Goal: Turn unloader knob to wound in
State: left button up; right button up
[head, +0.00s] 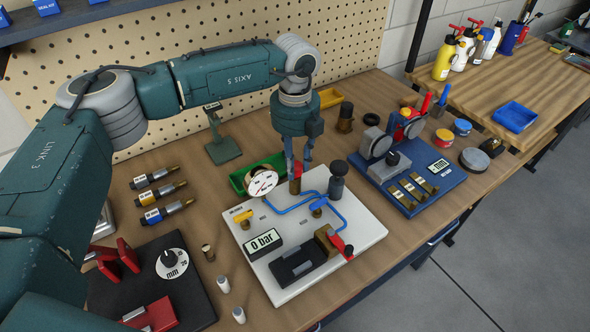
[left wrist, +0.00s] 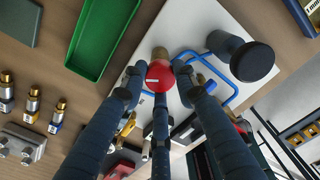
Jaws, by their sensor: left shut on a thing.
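The unloader knob (head: 298,169) is a red knob on a brass body at the back of the white test board (head: 357,215). In the left wrist view the red knob (left wrist: 160,76) shows a white mark pointing left. My left gripper (head: 298,162) comes down over it from above, and its fingers (left wrist: 158,74) are shut around the knob. The fingers partly hide the knob in the head view. The display (head: 263,243) reads 0 bar. My right gripper is out of view.
A round gauge (head: 262,182) stands just left of the knob and a tall black knob (head: 338,168) just right. Blue tubing (head: 300,204) runs in front. A green tray (head: 242,178) lies behind left. A blue fixture board (head: 432,196) is to the right.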

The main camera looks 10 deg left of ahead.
pick_arm(q)
jog(key=m+b, duration=0.2)
jog(key=m, duration=0.1)
jog(key=shift+f+m, duration=0.1)
jog(key=shift+m, duration=0.2)
jog(key=shift+m+b, duration=1)
jog(key=shift+m, duration=0.3)
jog(key=o, duration=1.1)
jog(key=shift+o, duration=0.2)
jog(key=shift+r, duration=0.2)
jog(key=shift+r, duration=0.15)
notch_tip(320, 180, up, 12)
